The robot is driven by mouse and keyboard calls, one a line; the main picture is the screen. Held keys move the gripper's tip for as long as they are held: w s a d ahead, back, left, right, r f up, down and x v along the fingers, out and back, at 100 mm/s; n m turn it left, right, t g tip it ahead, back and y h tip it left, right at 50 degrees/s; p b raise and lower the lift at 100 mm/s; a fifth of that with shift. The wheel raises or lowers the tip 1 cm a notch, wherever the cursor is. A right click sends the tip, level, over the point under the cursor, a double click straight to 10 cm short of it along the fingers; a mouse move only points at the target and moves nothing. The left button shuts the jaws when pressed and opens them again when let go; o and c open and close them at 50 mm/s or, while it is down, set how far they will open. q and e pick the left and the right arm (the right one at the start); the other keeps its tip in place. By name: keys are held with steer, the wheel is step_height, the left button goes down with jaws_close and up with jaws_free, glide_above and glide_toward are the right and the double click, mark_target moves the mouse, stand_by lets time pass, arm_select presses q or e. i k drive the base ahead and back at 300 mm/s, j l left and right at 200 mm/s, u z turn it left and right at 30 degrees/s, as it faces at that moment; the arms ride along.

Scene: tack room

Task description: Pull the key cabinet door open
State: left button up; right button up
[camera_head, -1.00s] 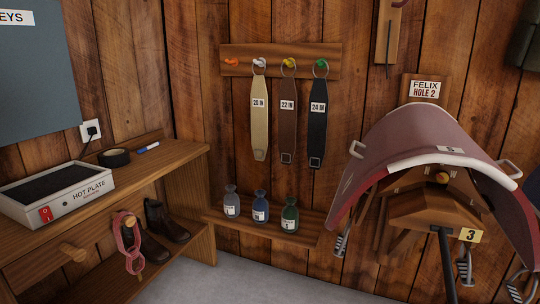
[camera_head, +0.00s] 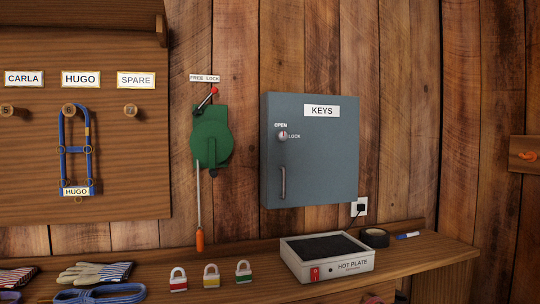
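The key cabinet (camera_head: 330,160) is a blue-grey box on the plank wall, right of centre, with a white KEYS label (camera_head: 321,111). Its door looks shut. A round lock knob (camera_head: 282,136) with OPEN above it and LOCK to its right sits near the door's upper left. The knob's exact setting is too small to tell. A vertical bar handle (camera_head: 283,183) is at the door's lower left. Neither of my grippers is in view.
Below the cabinet a wooden bench (camera_head: 420,255) bears a hot plate (camera_head: 327,258), black tape (camera_head: 375,238), a marker and several padlocks.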

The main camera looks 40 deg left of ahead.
mark_target(317, 164)
steer(key=u, duration=0.8)
